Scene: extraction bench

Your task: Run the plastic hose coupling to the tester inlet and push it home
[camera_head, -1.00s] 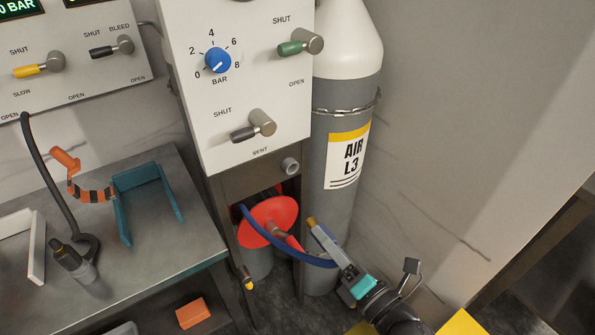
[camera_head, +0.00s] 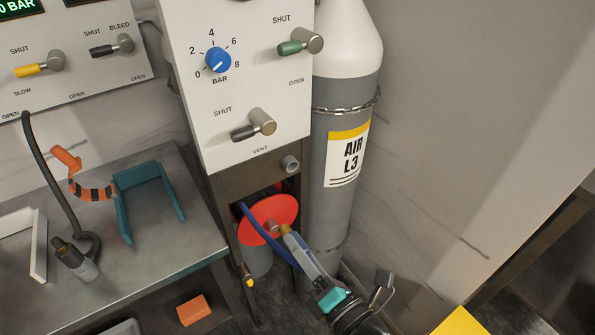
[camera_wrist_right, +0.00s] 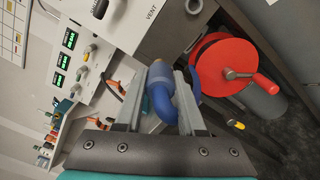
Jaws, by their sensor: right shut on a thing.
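My right gripper (camera_head: 288,235) reaches up from the lower right, in front of the red hose reel (camera_head: 262,222). In the right wrist view its fingers (camera_wrist_right: 163,82) are shut on a blue hose (camera_wrist_right: 160,108) with a grey-blue coupling end (camera_wrist_right: 158,71). The coupling points away from the palm. The hose bends beneath it and runs off toward the reel. A short grey port (camera_head: 290,164), perhaps the inlet, sits under the vent panel, above the gripper and apart from it. It also shows in the wrist view (camera_wrist_right: 194,6). My left gripper is not in view.
The grey AIR L3 cylinder (camera_head: 338,212) stands chained right of the panel (camera_head: 240,105). A yellow-tipped fitting (camera_head: 248,283) hangs at the frame's left post. The bench (camera_head: 105,270) at left bears a dark fitting (camera_head: 73,260), a teal bracket (camera_head: 125,222) and an orange-black clip.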

